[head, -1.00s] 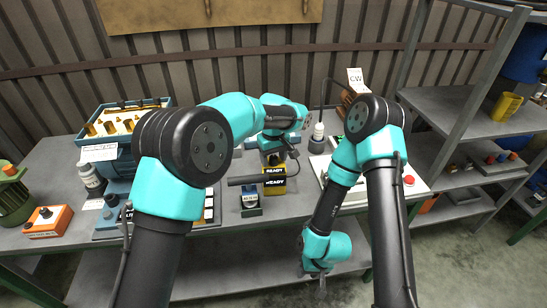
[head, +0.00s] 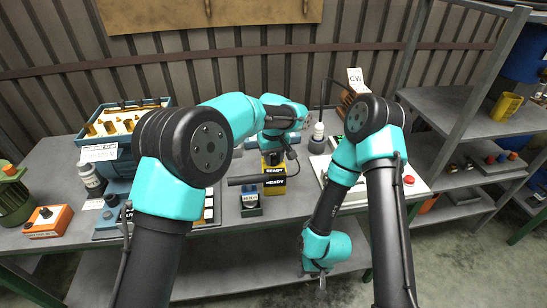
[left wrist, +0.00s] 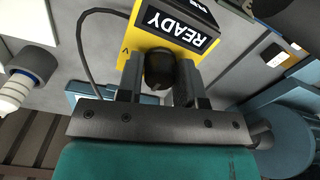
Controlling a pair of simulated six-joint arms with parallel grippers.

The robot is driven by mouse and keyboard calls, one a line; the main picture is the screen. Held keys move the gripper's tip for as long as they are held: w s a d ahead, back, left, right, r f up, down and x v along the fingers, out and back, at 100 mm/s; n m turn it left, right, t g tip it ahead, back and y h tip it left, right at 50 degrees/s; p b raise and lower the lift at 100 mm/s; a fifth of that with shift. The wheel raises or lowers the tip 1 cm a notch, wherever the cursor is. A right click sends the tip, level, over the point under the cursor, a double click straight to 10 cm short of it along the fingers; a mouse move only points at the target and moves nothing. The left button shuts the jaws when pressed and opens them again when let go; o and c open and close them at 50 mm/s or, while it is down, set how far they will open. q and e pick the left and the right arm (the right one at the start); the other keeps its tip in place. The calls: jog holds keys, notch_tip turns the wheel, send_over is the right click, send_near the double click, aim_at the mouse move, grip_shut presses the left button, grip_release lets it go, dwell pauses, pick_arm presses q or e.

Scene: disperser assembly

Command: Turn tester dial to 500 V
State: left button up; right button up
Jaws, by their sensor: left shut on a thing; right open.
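The tester is a yellow box with a black READY display (head: 274,181), at the middle of the bench in the head view. It shows upside down and tilted in the left wrist view (left wrist: 182,42). Its dark round dial (left wrist: 160,70) sits between the fingers of my left gripper (left wrist: 160,84), which is shut on it. In the head view my left gripper (head: 273,155) is at the tester's top, and the arm hides part of it. The dial's pointer and voltage marks cannot be read. My right gripper (head: 322,281) is open and empty, hanging low in front of the bench.
A small dark block with a label (head: 250,200) stands just left of the tester. A white bottle (head: 318,132) stands behind to the right, near a white panel with a red button (head: 409,180). A thin cable (left wrist: 84,50) runs beside the tester.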

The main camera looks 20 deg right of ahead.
aim_at(273, 157)
pick_arm(q)
jog(key=m, duration=1.3)
dwell(0.5)
jog(key=o, duration=0.9)
jog(key=shift+o, duration=0.2)
notch_tip(273, 157, up, 17)
jog(key=shift+r, duration=0.2)
